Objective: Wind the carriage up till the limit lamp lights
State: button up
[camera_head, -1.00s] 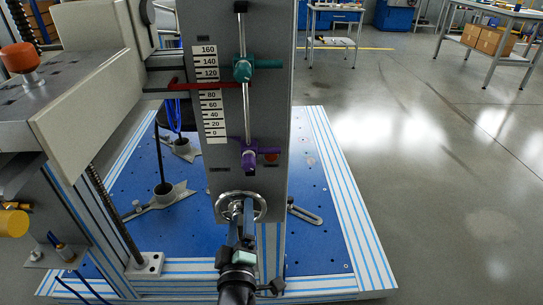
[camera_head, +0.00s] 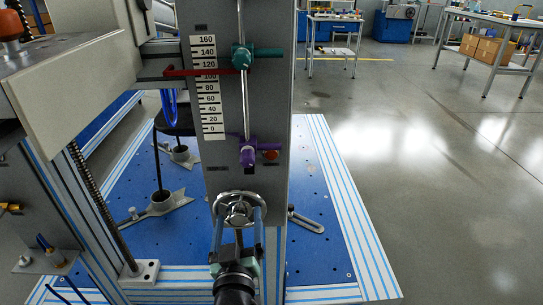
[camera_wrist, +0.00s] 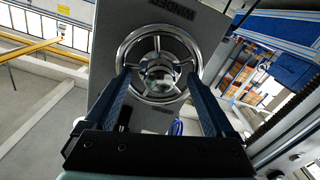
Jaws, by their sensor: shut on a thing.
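The chrome handwheel (camera_head: 239,209) is on the lower front of the grey column (camera_head: 265,110); in the wrist view the wheel (camera_wrist: 158,64) faces me, below a plate lettered WINDER. My gripper (camera_head: 239,212) is shut on the handwheel, one blue finger on each side; it also shows in the wrist view (camera_wrist: 157,78). The red pointer (camera_head: 205,72) of the carriage reads a little above 100 on the white scale (camera_head: 208,85). A teal stop (camera_head: 242,57) is close above it on the rod, a purple one (camera_head: 248,153) lower down. A dull orange-red round part (camera_head: 271,155), perhaps the lamp, looks unlit.
A blue slotted base plate (camera_head: 325,190) lies under the column, with clamps and a dark post (camera_head: 159,170) on it. Machine framing (camera_head: 75,90) stands close on the left. The grey floor (camera_head: 430,200) on the right is clear; tables stand farther back.

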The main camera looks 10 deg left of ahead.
jog(key=o, duration=0.9)
jog(key=shift+w+a+r, duration=0.2)
jog(key=shift+w+r, duration=0.3)
jog(key=shift+o, duration=0.2)
jog(key=shift+s+d+f+p, duration=0.15)
jog(key=shift+s+f+p, duration=0.2)
jog(key=shift+s, duration=0.15)
jog(key=shift+s+d+f+p, duration=0.1)
jog(key=shift+s+f+p, duration=0.1)
jog(key=shift+s+p, duration=0.2)
jog(key=shift+v, duration=1.4)
jog(key=shift+d+r, duration=0.1)
jog(key=shift+p, duration=0.3)
jog(key=n+p, duration=0.2)
jog(key=n, duration=0.1)
jog(key=shift+r, duration=0.2)
jog(key=n, duration=0.2)
jog(key=shift+n, duration=0.3)
jog(key=n, duration=0.3)
jog(key=shift+f+p, duration=0.25)
jog(key=shift+p, duration=0.1)
